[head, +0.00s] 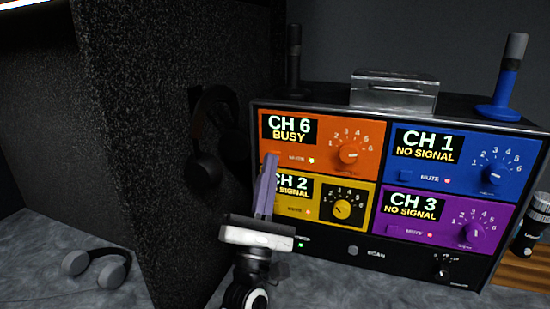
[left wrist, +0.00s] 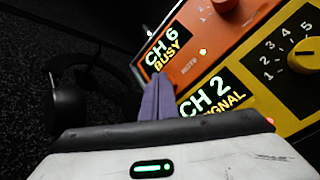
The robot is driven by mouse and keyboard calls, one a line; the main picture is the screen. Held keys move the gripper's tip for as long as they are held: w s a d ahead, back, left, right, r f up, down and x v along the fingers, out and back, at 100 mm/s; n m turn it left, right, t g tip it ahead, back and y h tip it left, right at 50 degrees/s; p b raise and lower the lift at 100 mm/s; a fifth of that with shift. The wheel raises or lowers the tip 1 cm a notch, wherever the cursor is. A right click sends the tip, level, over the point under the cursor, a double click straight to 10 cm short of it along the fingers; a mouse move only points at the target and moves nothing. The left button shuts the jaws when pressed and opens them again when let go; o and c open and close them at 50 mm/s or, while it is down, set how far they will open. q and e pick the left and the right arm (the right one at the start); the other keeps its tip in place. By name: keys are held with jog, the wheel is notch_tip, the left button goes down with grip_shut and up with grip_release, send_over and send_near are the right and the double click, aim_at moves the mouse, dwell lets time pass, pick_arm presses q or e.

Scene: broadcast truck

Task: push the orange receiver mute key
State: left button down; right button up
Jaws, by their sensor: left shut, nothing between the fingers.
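The orange receiver (head: 335,135) is at the upper left of the rack in the head view; its display reads CH 6 BUSY. It also shows at the top of the left wrist view (left wrist: 205,42). Its MUTE label has a lit yellow-green light beside it. The mute key's place, left of that label, is mostly hidden behind my fingertips. My left gripper (head: 270,160) is shut and empty, its purple fingers pointing up at that spot. Its fingertips (left wrist: 157,85) also show in the left wrist view. I cannot tell whether they touch the key. My right gripper is not in view.
Below is the yellow receiver (head: 365,207), partly covered by my fingers. Blue (head: 470,150) and purple (head: 450,215) receivers are on the right. Black headphones (head: 207,165) hang on the dark panel at left. A metal box (head: 393,92) and microphones stand on the rack.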

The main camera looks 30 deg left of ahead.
pick_arm(q)
jog(key=shift+w, duration=0.3)
dwell(0.4)
jog(key=shift+s+d, duration=0.1)
jog(key=shift+s, duration=0.45)
jog(key=s+d, duration=0.1)
jog(key=s, duration=0.5)
jog(key=shift+d+p, duration=0.2)
jog(key=shift+p, duration=0.25)
